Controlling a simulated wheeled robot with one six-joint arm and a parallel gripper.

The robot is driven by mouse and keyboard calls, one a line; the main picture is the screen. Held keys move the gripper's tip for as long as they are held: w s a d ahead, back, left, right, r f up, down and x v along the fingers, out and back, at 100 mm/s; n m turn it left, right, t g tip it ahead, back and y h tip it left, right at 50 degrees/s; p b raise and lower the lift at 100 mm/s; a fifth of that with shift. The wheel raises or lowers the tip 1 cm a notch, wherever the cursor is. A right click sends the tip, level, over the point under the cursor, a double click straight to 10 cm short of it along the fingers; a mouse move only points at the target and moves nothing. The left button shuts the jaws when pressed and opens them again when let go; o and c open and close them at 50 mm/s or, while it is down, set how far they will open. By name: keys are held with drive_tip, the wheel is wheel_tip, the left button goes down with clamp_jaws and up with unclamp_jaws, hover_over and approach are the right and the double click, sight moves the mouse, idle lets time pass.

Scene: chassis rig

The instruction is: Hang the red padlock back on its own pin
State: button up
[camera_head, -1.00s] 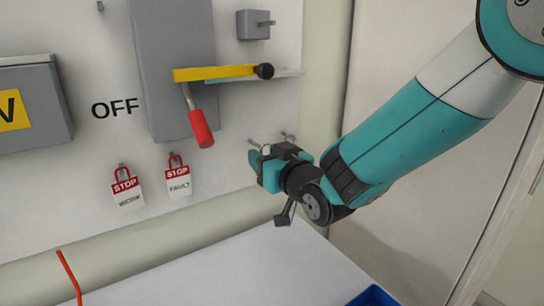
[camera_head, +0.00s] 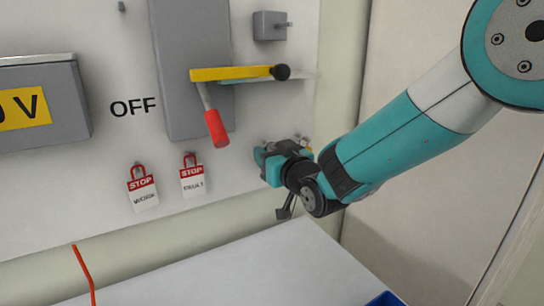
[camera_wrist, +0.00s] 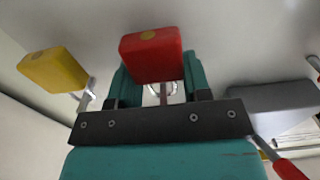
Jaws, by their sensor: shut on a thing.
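The red padlock (camera_wrist: 152,55) sits between the teal fingers of my gripper (camera_wrist: 160,88) in the wrist view, and the gripper is shut on it. Part of its shackle shows below the body, with a pale round shape behind it; I cannot tell whether the shackle is around a pin. In the head view my gripper (camera_head: 272,160) is close to the white board, right of and below the red lever handle. The gripper hides the red padlock there.
A yellow padlock (camera_wrist: 55,70) hangs close to the left of the red one. Two STOP tags (camera_head: 142,190) (camera_head: 192,178) hang on the board to the left. The lever with the red handle (camera_head: 216,128) juts out above. A blue bin edge (camera_head: 385,299) shows at the bottom.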

idle(0.4)
drive_tip(key=o, duration=1.1)
drive_tip(key=shift+o, duration=0.2)
drive_tip(key=s+d+g+h, duration=0.2)
drive_tip(key=s+d+g, duration=0.3)
drive_tip(key=s, duration=0.6)
drive_tip(key=s+d+g+h+p, duration=0.1)
drive_tip(key=s+d+g+h, duration=0.1)
drive_tip(key=s+d+g, duration=0.3)
drive_tip(key=s+d+g+h, duration=0.1)
drive_tip(key=s+d+g, duration=0.4)
drive_tip(key=s, duration=1.2)
drive_tip(key=d, duration=0.4)
drive_tip(key=shift+s+d+f+h, duration=0.2)
drive_tip(key=shift+s+h, duration=0.1)
drive_tip(key=shift+h, duration=0.1)
